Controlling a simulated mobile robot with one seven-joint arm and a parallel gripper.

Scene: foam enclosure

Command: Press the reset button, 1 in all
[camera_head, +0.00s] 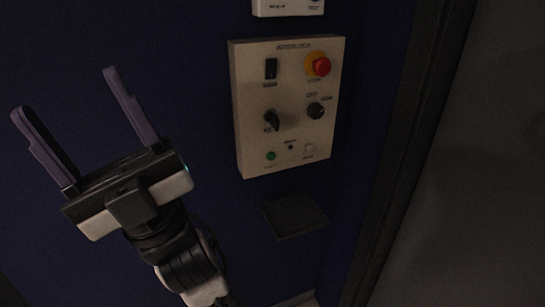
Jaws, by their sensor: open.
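A beige control panel (290,85) is mounted on the dark blue wall. Near its bottom are a small green button (271,156), a small dark dot (291,147) and a pale round button (309,149). The labels beside them are too small to read, so I cannot tell which is the reset button. My gripper (64,94) is left of the panel, with its two purple fingers spread wide and nothing between them. It is apart from the panel.
The panel also carries a red mushroom button (322,66) on a yellow ring, a black rocker switch (271,69) and two dark knobs, left (271,120) and right (315,110). A dark square plate (294,216) sits below. A dark vertical frame (415,150) stands to the right.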

